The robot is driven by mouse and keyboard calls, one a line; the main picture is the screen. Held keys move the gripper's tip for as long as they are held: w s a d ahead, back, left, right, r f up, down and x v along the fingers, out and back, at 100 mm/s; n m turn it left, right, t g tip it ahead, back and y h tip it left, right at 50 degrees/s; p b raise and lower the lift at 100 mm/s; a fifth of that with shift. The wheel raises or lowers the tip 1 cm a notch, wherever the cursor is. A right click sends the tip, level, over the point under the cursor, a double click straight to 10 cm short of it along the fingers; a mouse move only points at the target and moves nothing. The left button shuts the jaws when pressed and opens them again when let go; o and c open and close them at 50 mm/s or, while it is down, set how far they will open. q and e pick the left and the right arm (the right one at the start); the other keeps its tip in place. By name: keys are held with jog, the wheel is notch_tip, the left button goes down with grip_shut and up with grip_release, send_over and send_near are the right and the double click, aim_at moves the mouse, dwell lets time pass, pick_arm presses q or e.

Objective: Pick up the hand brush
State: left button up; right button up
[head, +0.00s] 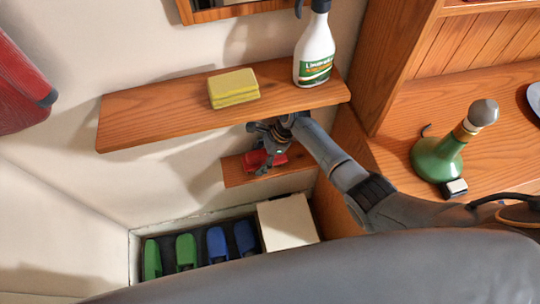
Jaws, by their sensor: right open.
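A red object (276,160), which looks like the hand brush, lies on the small lower wooden shelf (237,178). My right gripper (258,150) partly covers it, so its full shape is hidden. My right arm comes in from the right, and the gripper is just below the front edge of the upper shelf. The gripper is open, with its fingers in front of or over the red object. I cannot tell whether they touch it. My left gripper is not in view.
The upper shelf (150,115) holds yellow sponges (233,88) and a white spray bottle (314,50). A green bottle (436,158) stands on the wooden counter at right. Green and blue items (186,252) sit in a recess below, beside a white box (287,222).

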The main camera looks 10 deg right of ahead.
aim_at(253, 154)
dwell(0.3)
jog(key=c, duration=1)
jog(key=shift+r, duration=0.1)
jog(key=shift+r, duration=0.35)
notch_tip(253, 154, up, 7)
jog(key=shift+s+f+p, duration=0.15)
jog(key=shift+f+p, duration=0.05)
jog(key=shift+p, duration=0.35)
jog(key=s, duration=1.9)
jog(key=shift+s+p, duration=0.35)
jog(key=shift+p, duration=0.05)
